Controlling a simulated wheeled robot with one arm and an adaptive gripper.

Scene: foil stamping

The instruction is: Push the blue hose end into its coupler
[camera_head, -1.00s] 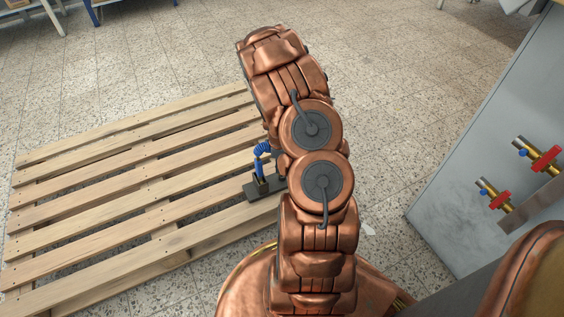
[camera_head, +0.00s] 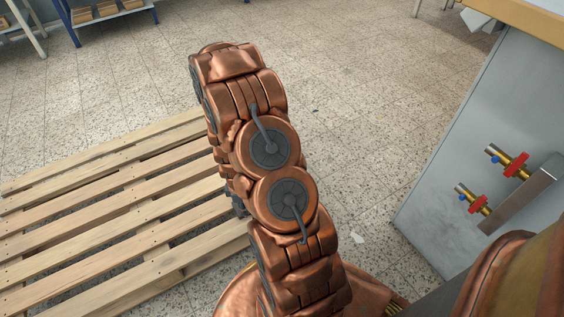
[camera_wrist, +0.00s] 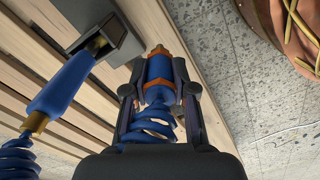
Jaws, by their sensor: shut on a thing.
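In the wrist view, my gripper (camera_wrist: 158,92) is shut on the blue hose end (camera_wrist: 159,68). The hose end has a brass tip and an orange collar, and its tip points away from my palm. A blue coil hangs behind it between my fingers. In the head view my arm hides the gripper and the hose end. Two brass couplers, an upper one (camera_head: 515,167) and a lower one (camera_head: 479,205), each with a red part and a blue mark, stick out from the grey cabinet at the right. The held end is apart from both.
A second blue hose piece (camera_wrist: 62,85) with brass ends meets a dark holder (camera_wrist: 108,45) at the wrist view's left. The wooden pallet (camera_head: 105,230) lies at left. The grey cabinet (camera_head: 450,165) stands at right. Speckled floor (camera_head: 370,110) between is open.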

